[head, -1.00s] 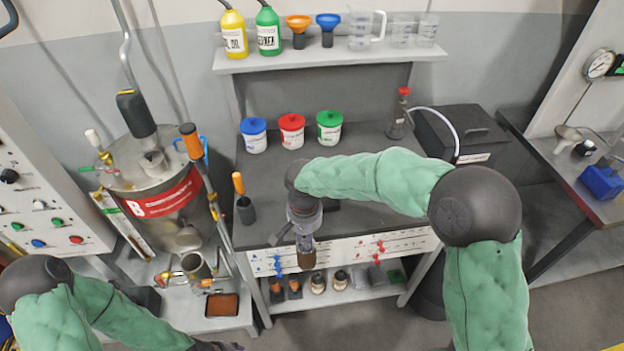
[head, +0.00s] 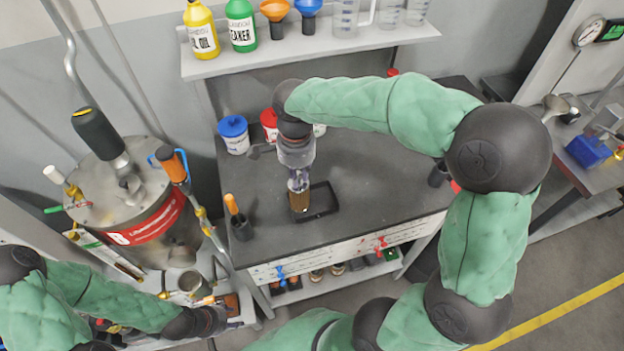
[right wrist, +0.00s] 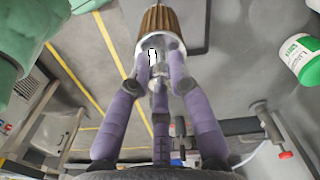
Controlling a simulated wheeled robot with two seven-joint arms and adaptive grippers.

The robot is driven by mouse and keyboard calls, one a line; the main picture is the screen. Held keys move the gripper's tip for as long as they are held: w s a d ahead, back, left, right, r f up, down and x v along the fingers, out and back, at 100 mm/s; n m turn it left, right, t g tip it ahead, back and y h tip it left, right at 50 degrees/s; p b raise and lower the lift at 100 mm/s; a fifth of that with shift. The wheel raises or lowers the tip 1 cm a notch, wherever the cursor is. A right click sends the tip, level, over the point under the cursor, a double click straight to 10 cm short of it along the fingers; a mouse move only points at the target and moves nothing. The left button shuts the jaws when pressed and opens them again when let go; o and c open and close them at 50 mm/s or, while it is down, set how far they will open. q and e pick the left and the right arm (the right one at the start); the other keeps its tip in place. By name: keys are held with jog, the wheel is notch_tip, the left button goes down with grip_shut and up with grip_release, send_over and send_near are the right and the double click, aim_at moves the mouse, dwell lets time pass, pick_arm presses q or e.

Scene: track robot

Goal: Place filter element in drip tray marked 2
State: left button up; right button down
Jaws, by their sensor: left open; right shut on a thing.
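The filter element (head: 299,201) is a brown pleated cylinder with a pale end cap. My right gripper (head: 298,180) is shut on its capped end and holds it upright, pleated end down. In the right wrist view the filter element (right wrist: 160,22) is between the purple fingers (right wrist: 160,75). A black drip tray (head: 322,203) lies on the bench top, and the filter is over its left part; I cannot tell whether they touch. No number on the tray is readable. My left gripper (head: 212,319) is open at the lower left, its fingers barely visible.
Lidded pots, blue (head: 233,134) and red (head: 269,124), stand behind my right gripper. A dark cup with an orange handle (head: 239,220) stands left of the tray. A steel drum (head: 140,210) is further left. The bench (head: 390,180) right of the tray is clear.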

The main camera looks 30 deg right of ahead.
jog(key=w+d+f+b, duration=0.1)
jog(key=w+d+f, duration=0.1)
jog(key=f, duration=0.3)
jog(key=w+d+f+b, duration=0.1)
jog(key=d+f, duration=0.3)
jog(key=f, duration=0.1)
jog(key=shift+w+d, duration=0.2)
jog(key=shift+w, duration=0.15)
jog(key=shift+f, duration=0.1)
jog(key=c, duration=1.1)
grip_release()
jog(key=shift+f, duration=0.1)
jog(key=shift+c, duration=0.2)
notch_tip(320, 180, up, 12)
jog(key=p, duration=0.2)
jog(key=shift+r, duration=0.2)
